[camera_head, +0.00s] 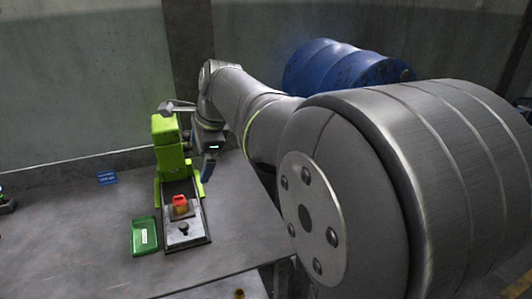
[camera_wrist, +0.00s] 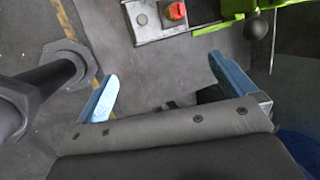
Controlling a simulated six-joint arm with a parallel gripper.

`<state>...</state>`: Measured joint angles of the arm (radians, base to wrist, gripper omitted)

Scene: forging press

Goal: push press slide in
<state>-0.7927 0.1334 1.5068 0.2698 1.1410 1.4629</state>
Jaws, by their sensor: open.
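The green press (camera_head: 168,145) stands on the table in the head view. Its grey slide (camera_head: 184,232) extends out of the front toward the camera, with a dark knob (camera_head: 183,228) near its front end. A red-orange piece (camera_head: 180,203) sits on the slide. My gripper (camera_head: 209,168) is beside the press on its right, fingers pointing down. In the wrist view my gripper (camera_wrist: 163,68) is open and empty between its blue fingers. The slide (camera_wrist: 150,28), its knob (camera_wrist: 141,19) and the red piece (camera_wrist: 174,11) show beyond the fingertips, apart from them.
A green tray (camera_head: 144,237) lies left of the slide. A lever (camera_head: 177,106) is at the press top; a dark ball (camera_wrist: 258,27) shows near the right finger in the wrist view. The table left of the tray is mostly clear.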

